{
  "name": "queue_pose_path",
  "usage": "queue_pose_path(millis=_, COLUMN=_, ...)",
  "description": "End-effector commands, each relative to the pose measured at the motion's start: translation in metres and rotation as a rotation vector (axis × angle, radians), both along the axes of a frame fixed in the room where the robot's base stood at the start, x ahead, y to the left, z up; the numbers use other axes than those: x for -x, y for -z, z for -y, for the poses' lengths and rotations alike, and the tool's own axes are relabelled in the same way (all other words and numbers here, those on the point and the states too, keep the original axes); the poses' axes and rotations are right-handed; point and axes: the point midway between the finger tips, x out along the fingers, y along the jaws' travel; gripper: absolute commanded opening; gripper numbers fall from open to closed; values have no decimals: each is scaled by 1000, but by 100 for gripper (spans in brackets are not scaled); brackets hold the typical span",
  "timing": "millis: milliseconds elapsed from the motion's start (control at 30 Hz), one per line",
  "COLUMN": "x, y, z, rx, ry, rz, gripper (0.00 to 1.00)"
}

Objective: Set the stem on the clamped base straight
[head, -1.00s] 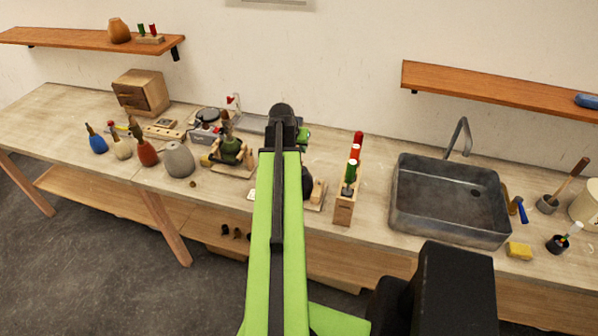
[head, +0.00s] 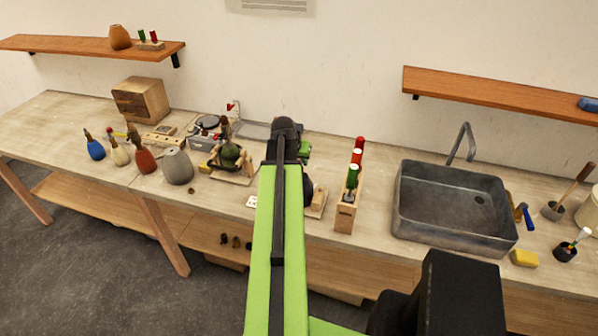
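In the head view a rounded dark green lamp base (head: 230,154) sits in a wooden clamping fixture (head: 236,179) on the bench, left of my arm. A short brown stem (head: 226,130) stands up from its top. It is too small here to tell for sure how far it leans. My green arm reaches forward over the bench to the right of the clamped base, apart from it. My gripper's fingers are hidden behind my own arm, so I cannot see whether they hold anything.
Left of the fixture stand a grey rounded base (head: 177,166) and red, cream and blue bases with stems. A wooden box (head: 141,99) is at the back left. Right of my arm are a wooden holder (head: 346,213) with red and green handles and a grey sink (head: 455,208).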

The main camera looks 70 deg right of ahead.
Motion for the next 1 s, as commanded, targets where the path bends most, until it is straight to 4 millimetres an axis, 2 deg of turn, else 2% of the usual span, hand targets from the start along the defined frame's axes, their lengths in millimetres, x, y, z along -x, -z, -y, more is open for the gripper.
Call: queue_pose_path(millis=1000, x=8, y=-1, z=1, rx=0, ry=0, rz=-1, gripper=24)
